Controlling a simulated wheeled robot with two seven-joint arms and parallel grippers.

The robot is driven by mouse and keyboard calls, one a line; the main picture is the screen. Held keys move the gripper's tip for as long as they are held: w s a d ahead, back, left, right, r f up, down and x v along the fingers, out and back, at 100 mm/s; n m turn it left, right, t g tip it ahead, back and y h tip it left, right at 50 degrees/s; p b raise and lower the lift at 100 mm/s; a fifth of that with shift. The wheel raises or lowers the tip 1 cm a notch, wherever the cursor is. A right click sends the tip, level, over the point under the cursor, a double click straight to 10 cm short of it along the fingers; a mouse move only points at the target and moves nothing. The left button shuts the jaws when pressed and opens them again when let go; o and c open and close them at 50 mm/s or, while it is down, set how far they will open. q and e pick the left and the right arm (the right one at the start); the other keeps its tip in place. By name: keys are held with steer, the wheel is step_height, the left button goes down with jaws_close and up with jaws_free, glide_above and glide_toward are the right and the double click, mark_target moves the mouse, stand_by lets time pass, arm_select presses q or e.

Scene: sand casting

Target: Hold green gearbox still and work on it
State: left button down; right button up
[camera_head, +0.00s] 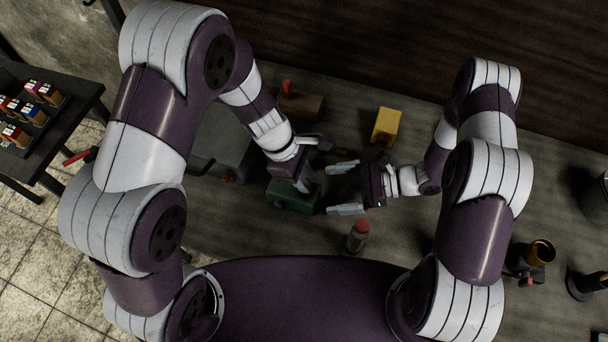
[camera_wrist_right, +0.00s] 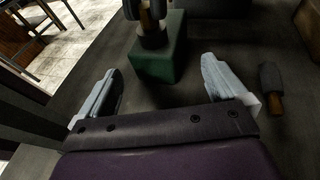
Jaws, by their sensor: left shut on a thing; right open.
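The green gearbox (camera_head: 296,199) stands on the dark workbench near the middle of the head view. My left gripper (camera_head: 300,184) comes down onto it from above and is shut on it; its fingertips are partly hidden by the hand. The gearbox also shows in the right wrist view (camera_wrist_right: 159,58), with my left gripper (camera_wrist_right: 150,22) over its top. My right gripper (camera_head: 345,189) is open and empty to the right of the gearbox, fingers toward it and apart from it. Its two pale fingers show in the right wrist view (camera_wrist_right: 165,92).
A yellow block (camera_head: 386,126) and a brown box (camera_head: 301,104) lie behind. A red-capped bottle (camera_head: 358,236) stands in front of my right gripper. A dark, brown-ended handle (camera_wrist_right: 271,89) lies at right in the wrist view. A grey machine (camera_head: 226,140) is left.

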mark_target(298, 194)
steer(key=x, duration=0.9)
steer(key=shift+s, duration=0.1)
steer(key=shift+a+f, duration=0.15)
steer(key=shift+a, duration=0.25)
steer(key=c, duration=0.7)
steer(key=shift+c, duration=0.2)
steer(key=o, duration=0.6)
